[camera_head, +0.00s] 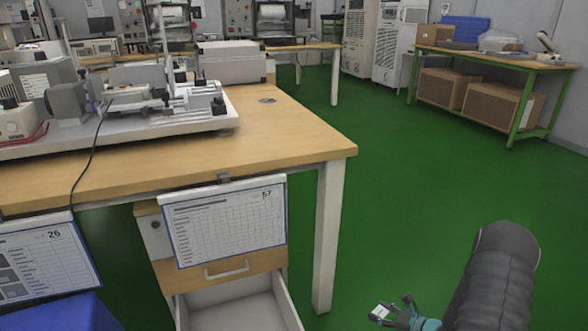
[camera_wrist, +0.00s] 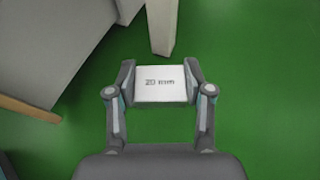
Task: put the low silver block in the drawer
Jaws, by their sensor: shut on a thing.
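The low silver block (camera_wrist: 161,83) is marked "20 mm" and sits between the fingers of my gripper (camera_wrist: 161,88) in the wrist view. My gripper is shut on it, with a finger on each side. In the head view my gripper (camera_head: 395,309) is at the bottom right, with the pale block (camera_head: 381,312) at its tip, above the green floor. The open drawer (camera_head: 236,314) is at the bottom, left of my gripper, below the table. Its inside is pale, and the part I see looks empty. Its near end is cut off by the frame.
The wooden table (camera_head: 290,140) has a white leg (camera_head: 328,235) between the drawer and my gripper's side. A paper sheet (camera_head: 226,222) hangs from the table edge above the drawer. Test equipment (camera_head: 130,105) stands on the table. The green floor (camera_head: 430,190) at right is clear.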

